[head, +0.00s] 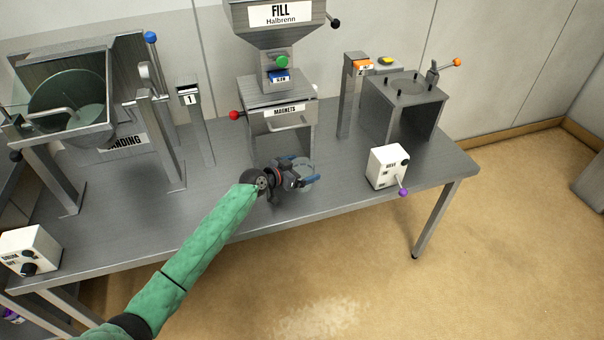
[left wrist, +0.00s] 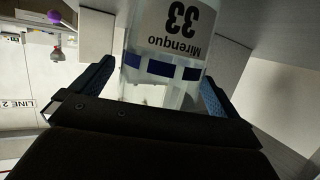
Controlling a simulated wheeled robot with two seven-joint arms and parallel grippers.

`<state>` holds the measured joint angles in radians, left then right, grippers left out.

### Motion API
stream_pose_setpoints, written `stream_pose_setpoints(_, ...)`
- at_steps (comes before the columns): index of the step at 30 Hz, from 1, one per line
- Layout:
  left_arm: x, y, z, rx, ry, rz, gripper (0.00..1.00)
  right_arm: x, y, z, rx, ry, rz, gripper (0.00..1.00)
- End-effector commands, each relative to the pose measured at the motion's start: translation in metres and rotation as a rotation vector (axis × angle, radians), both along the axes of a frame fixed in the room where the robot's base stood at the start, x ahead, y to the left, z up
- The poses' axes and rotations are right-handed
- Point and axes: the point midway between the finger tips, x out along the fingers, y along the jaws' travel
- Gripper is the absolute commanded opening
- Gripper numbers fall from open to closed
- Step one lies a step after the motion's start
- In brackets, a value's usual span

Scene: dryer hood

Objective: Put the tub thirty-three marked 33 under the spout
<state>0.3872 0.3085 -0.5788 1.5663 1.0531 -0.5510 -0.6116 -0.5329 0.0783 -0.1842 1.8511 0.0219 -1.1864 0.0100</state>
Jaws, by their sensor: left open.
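The tub thirty-three (left wrist: 172,35) is a clear tub with a white label reading "33 Mirenquo" and a dark blue band. In the left wrist view its label appears upside down. In the head view the tub (head: 304,171) shows as a pale round shape on the table, partly hidden by my gripper. My left gripper (head: 299,173) is open, with its blue fingers on either side of the tub; in the left wrist view the gripper (left wrist: 157,73) has the tub between its fingers. The FILL hopper (head: 278,40) stands behind, above a box marked MAGNETS (head: 278,115). I cannot make out the spout itself.
A white control box (head: 388,166) with a purple-tipped lever stands right of the tub. A grey stand (head: 405,105) is behind it. A post marked 1 (head: 190,110) and a tilting bowl machine (head: 75,95) are left. The front middle of the table (head: 325,195) is clear.

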Motion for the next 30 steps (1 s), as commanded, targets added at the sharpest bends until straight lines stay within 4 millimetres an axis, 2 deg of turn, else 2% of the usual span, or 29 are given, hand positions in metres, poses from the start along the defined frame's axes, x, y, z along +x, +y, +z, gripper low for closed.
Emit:
stream_pose_setpoints(10, 0.0024, -0.0033, -0.0018, 0.0, 0.0, 0.0, 1.0, -0.0019, -0.0004, -0.0062, 0.0, 0.001, 0.0, 0.79)
stream_pose_setpoints(15, 0.0023, -0.0032, -0.0017, 0.001, 0.001, 0.0, 0.67, -0.0018, -0.0001, -0.006, 0.0, 0.001, -0.001, 0.79)
stream_pose_setpoints(17, 0.0023, -0.0031, -0.0017, 0.001, 0.001, 0.0, 0.56, -0.0017, 0.0001, -0.0059, 0.0, 0.001, -0.001, 0.79)
stream_pose_setpoints(20, 0.0024, -0.0031, -0.0016, 0.0, 0.0, 0.0, 0.56, -0.0012, 0.0006, -0.0057, 0.001, 0.0, -0.001, 0.79)
stream_pose_setpoints(21, 0.0024, -0.0031, -0.0016, 0.001, 0.001, 0.0, 0.53, -0.0011, 0.0008, -0.0056, 0.001, 0.0, -0.001, 0.79)
stream_pose_setpoints(30, 0.0025, -0.0031, 0.003, 0.0, -0.002, -0.001, 0.53, -0.0009, 0.001, -0.0061, 0.001, 0.003, -0.001, 0.79)
